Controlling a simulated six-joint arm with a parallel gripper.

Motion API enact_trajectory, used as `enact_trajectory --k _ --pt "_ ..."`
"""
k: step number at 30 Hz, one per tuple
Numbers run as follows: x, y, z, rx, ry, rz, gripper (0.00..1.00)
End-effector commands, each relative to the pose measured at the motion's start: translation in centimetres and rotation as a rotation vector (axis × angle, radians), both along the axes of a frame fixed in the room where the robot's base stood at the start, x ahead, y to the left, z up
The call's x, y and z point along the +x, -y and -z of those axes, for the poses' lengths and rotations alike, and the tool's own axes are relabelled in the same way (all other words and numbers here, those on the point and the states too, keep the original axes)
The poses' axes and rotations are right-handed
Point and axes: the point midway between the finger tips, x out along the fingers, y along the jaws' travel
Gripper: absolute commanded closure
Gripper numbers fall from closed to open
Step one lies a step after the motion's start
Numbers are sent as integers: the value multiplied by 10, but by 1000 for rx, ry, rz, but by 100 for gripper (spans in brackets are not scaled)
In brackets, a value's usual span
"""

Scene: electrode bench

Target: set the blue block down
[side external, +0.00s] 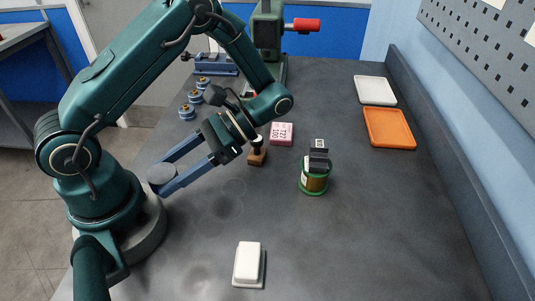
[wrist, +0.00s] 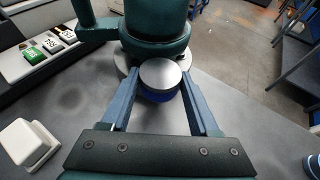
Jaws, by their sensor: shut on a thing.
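My gripper (side external: 163,177) reaches down and to the left in the side view, towards my own base. Its two long blue-grey fingers are shut on a round piece (side external: 160,173) with a flat grey top. In the wrist view the same piece shows a grey disc top (wrist: 160,74) with a blue side beneath it, between the fingertips. It looks round rather than like a square block. Whether its underside touches the bench is hidden. I see no other plain blue block on the open bench.
A white block on a pad (side external: 248,263) stands at the front. A wooden-based stamp (side external: 257,157), a pink box (side external: 282,133) and a green-rimmed jar (side external: 314,181) stand mid-bench. Several blue reels (side external: 187,112) are further back. White (side external: 375,90) and orange (side external: 389,127) trays lie right. The front right is clear.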

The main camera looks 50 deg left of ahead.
Motion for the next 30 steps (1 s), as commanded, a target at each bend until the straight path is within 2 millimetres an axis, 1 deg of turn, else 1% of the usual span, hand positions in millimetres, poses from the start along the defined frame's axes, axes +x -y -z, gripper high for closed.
enact_trajectory --k 1,3,5,6,8,9,12,15,18,21,24,26,28,30 --pt "1 16 0 0 -5 -104 100" --pt "5 40 -1 0 -4 -253 100" --pt "11 60 -3 -1 -4 -380 100" --pt "17 73 -5 -1 -4 -465 100" --pt "27 91 -9 -1 -2 -590 100" --pt "35 103 -13 -1 -2 -674 100" --pt "58 129 -22 -1 0 -875 100" --pt "85 147 -33 -2 1 -1054 100" --pt "110 158 -43 -2 1 -1204 100" --pt "131 163 -51 -3 1 -1313 100" --pt "145 162 -53 -2 1 -1377 100" --pt "144 162 -49 -1 -3 -1383 100" --pt "141 168 -44 2 -5 -1383 100" --pt "135 180 -37 3 -5 -1379 100"
